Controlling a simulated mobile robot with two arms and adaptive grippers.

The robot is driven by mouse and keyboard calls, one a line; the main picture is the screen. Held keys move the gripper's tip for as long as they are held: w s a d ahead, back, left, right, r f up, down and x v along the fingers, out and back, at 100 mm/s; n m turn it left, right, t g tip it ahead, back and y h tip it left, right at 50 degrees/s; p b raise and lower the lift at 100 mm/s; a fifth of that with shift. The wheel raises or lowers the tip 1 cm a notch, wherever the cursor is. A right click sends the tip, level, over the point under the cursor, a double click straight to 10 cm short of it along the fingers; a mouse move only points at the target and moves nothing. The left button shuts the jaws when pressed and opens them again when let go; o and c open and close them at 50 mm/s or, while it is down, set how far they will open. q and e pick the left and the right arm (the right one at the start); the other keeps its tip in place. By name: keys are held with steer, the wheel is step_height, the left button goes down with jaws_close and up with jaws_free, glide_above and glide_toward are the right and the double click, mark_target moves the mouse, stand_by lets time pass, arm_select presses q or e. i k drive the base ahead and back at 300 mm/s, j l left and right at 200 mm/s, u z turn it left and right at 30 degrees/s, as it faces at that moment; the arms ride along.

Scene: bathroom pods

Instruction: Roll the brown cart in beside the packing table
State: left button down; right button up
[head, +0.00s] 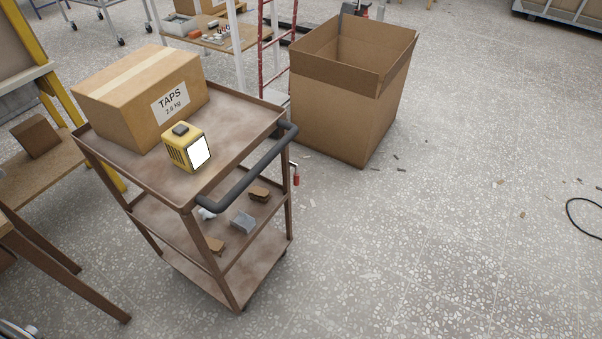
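The brown cart (240,115) stands upright at the left of the head view, with three shelves and a dark push handle (250,172) on its right side. A taped cardboard box marked TAPS (110,98) and a yellow work light (176,152) with a white face sit on its top shelf. Small brown and grey pieces (243,222) lie on the middle shelf. A brown wooden table (50,190) with dark legs is close to the cart's left side; I cannot tell whether it is the packing table. Neither of my grippers is in view.
A large open cardboard carton (335,120) stands on the floor just beyond the cart's right side, near a red ladder-like frame (278,45). Small scraps lie around it. A dark cable loop (572,215) lies at the far right. The speckled floor (430,250) in front right is mostly clear.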

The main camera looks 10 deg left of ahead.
mark_target(233, 122)
steer(key=j+u, duration=0.1)
steer(key=u, duration=0.75)
